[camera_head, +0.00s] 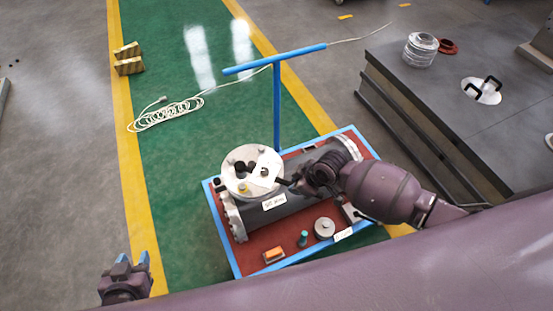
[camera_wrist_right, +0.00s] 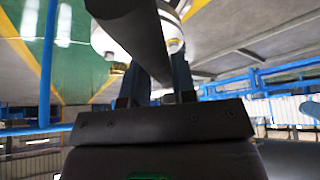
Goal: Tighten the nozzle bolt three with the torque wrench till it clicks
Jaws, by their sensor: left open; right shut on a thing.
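The nozzle (camera_head: 236,180) is a round silver flange on top of the dark grey shell (camera_head: 288,200), with several bolt heads and a yellowish one at its front. Which is bolt three I cannot tell. My right gripper (camera_head: 298,184) is at the flange's right side, shut on a dark bar, seemingly the torque wrench. In the right wrist view the bar (camera_wrist_right: 133,35) runs between the fingers, with the flange (camera_wrist_right: 105,43) behind it. Whether the wrench head sits on a bolt is hidden. My left gripper (camera_head: 124,262) is open and empty at lower left, far from the shell.
The shell lies on a blue-framed cart with a red top (camera_head: 242,260) and a blue T-handle (camera_head: 276,105). An orange block (camera_head: 273,255), a teal item (camera_head: 303,239) and a round metal part (camera_head: 324,228) sit at its front. A dark table (camera_head: 440,90) stands at right.

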